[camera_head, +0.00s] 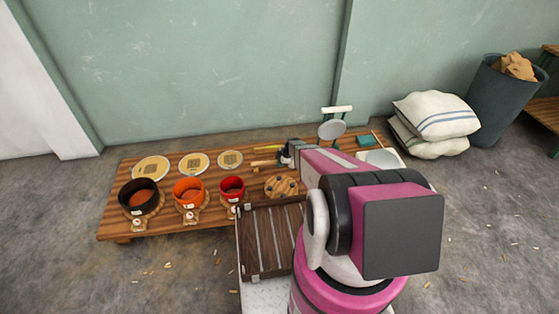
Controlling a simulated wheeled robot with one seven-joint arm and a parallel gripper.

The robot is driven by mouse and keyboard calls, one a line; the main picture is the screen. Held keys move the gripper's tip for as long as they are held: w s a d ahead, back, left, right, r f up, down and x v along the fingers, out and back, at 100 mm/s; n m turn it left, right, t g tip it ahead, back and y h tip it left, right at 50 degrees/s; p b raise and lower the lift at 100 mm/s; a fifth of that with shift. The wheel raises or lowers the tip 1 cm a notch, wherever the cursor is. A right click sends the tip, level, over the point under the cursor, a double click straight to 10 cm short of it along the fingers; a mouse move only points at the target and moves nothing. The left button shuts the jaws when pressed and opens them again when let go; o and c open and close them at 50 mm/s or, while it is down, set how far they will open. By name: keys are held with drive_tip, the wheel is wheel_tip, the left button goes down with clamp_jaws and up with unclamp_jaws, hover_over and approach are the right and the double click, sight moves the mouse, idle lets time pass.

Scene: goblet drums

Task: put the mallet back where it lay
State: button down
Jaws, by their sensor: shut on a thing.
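My gripper (285,156) is over the back middle of a low wooden platform (220,213), small in the picture and partly hidden by my pink arm. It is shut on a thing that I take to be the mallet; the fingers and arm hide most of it. Two pale yellow, stick-like pieces show just left of the gripper, an upper one (268,149) and a lower one (263,163). I cannot tell which of them belongs to the mallet, or whether the held thing touches the platform.
Black (138,186), orange (188,186) and red (232,184) drums stand at the left, with pale discs (150,168) behind them. A round wooden block (281,186) with dark spots sits before my gripper. A slatted dark tray (264,256) is nearer. A grey disc (331,130) stands right.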

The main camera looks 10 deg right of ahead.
drive_tip(key=shift+f, duration=0.35)
idle(0.4)
drive_tip(key=c, duration=0.8)
unclamp_jaws()
drive_tip(key=shift+c, duration=0.2)
drive_tip(key=v, duration=1)
drive_tip(key=shift+r, duration=0.35)
drive_tip(key=shift+s+d, duration=0.15)
drive_tip(key=s+a+r+m+g+h, duration=0.1)
drive_tip(key=s+a+r+m+h, duration=0.1)
drive_tip(key=s+r+m, duration=0.7)
drive_tip(key=s+a+r+m+g+h, duration=0.1)
drive_tip(key=s+r+m, duration=0.7)
drive_tip(key=s+r, duration=0.8)
wheel_tip(320, 180, up, 4)
drive_tip(key=shift+s+a+r+m+g+h, duration=0.15)
drive_tip(key=shift+s+a+m+g+h, duration=0.25)
drive_tip(key=shift+h, duration=0.3)
